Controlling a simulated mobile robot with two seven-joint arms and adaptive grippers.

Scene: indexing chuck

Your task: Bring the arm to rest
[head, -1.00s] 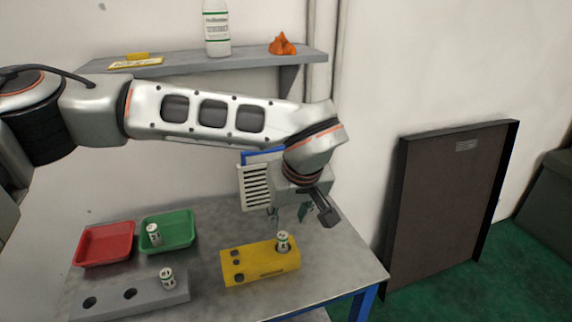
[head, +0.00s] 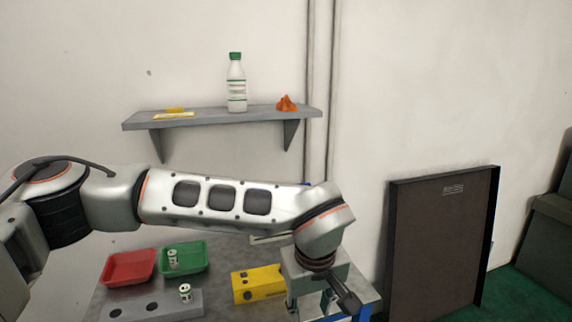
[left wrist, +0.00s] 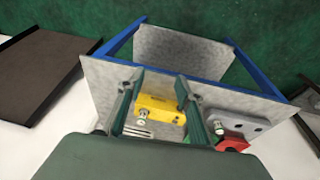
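My left arm (head: 225,200) reaches across the head view from the left, its wrist bent down over the table's right end. My left gripper (head: 326,303) hangs below the wrist, partly cut off by the lower edge. In the left wrist view the gripper (left wrist: 156,84) has its two fingers apart, with nothing held between them. The yellow block (head: 258,283) lies on the table beyond the fingers; in the left wrist view the yellow block (left wrist: 160,108) has a small white-and-green can (left wrist: 142,116) at one end. My right gripper is not in view.
The grey table (left wrist: 103,92) also holds a red tray (head: 129,267), a green tray (head: 190,259) with a can, and a grey holed block (head: 135,309) with a can. A wall shelf (head: 205,121) carries a bottle (head: 236,88). A dark panel (head: 440,245) leans right.

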